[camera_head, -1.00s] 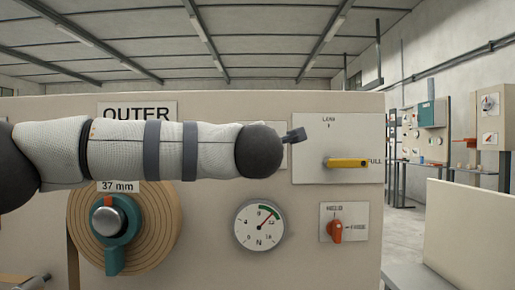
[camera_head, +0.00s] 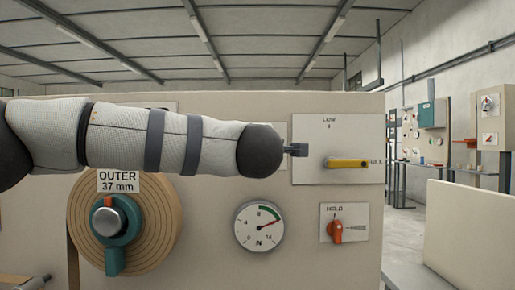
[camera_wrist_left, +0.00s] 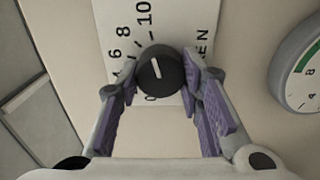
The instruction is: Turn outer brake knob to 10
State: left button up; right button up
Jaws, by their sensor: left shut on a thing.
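In the left wrist view, a black round knob (camera_wrist_left: 160,72) with a white pointer line stands on a white scale plate (camera_wrist_left: 178,25) printed 6, 8 and 10. The pointer line aims up the picture, tilted a little left, on the side of the 10; the exact value is hard to read. My left gripper (camera_wrist_left: 161,84) is shut on the knob, with a purple-padded finger on each side. In the head view my left arm covers the knob and gripper.
A teal-handled spool hub (camera_head: 117,222) sits at lower left under the OUTER 37 mm label (camera_head: 118,181). A yellow lever (camera_head: 347,163) and an orange selector (camera_head: 335,231) are on the right of the panel, close to the arm's end. Other stations stand far right.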

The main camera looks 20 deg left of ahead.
pick_arm(q)
jog(key=o, duration=1.2)
jog(key=shift+c, duration=0.2)
jog(key=shift+s, duration=0.1)
jog(key=v, duration=1.2)
